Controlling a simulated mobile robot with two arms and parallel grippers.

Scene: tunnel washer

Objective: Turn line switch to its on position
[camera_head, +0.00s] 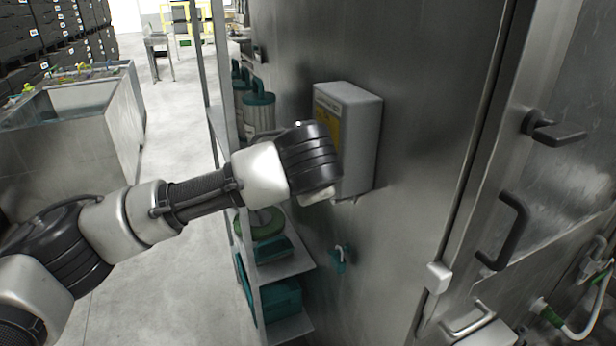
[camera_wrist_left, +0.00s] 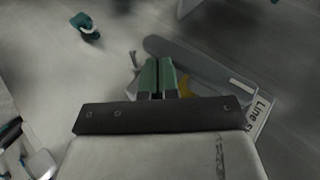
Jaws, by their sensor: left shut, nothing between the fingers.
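A light grey box (camera_head: 358,140) with a yellow front panel is mounted on the metal wall; its front faces left and is partly covered by my left wrist. In the left wrist view, a label plate (camera_wrist_left: 261,115) reads "Line S…", the rest cut off. A long grey bar-like part (camera_wrist_left: 185,60) and a patch of yellow (camera_wrist_left: 185,86) show beyond my fingers. My left gripper (camera_wrist_left: 159,66) has its green fingers together, with nothing between them, close in front of these parts; whether they touch is unclear. The switch's position cannot be made out. My right gripper is out of view.
A shelf rack (camera_head: 290,262) with teal items stands left of the box. A small teal item (camera_head: 338,258) hangs on the wall below it. Black door handles (camera_head: 512,232) stick out at right. Open floor (camera_head: 170,250) lies at left.

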